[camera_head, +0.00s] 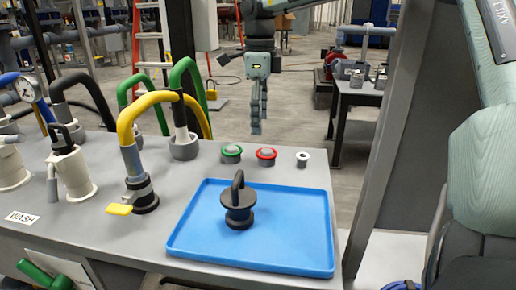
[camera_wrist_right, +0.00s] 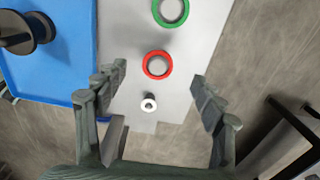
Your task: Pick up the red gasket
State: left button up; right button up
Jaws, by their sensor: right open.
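The red gasket (camera_head: 266,158) is a red ring around a grey stub on the grey table, between the green ring and the white ring. It also shows in the right wrist view (camera_wrist_right: 146,68), unobstructed. My right gripper (camera_head: 257,128) hangs with its fingers down at the table's far side, and appears above and apart from the gasket. In the right wrist view my right gripper (camera_wrist_right: 158,72) is open and empty, its fingers spread to either side of the picture's middle. My left gripper is not in view.
A green ring (camera_head: 231,157) and a small white ring (camera_head: 302,156) flank the gasket. A blue tray (camera_head: 290,255) with a black handled plug (camera_head: 239,207) lies in front. Yellow hose (camera_head: 127,130) and valves stand to the left. A grey post (camera_head: 405,120) rises at right.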

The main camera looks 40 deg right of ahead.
aim_at(265, 151)
jog(key=shift+s+f, duration=0.3)
jog(key=shift+f, duration=0.65)
jog(key=f, duration=0.3)
jog(key=d+f, duration=0.1)
jog(key=shift+s+f, duration=0.15)
jog(key=shift+s, duration=0.2)
jog(key=shift+f, duration=0.4)
jog(key=shift+w+f+b, duration=0.1)
jog(key=shift+f+b, duration=0.15)
jog(key=shift+b, duration=0.2)
jog(key=shift+c, duration=0.2)
jog(key=c, duration=0.7)
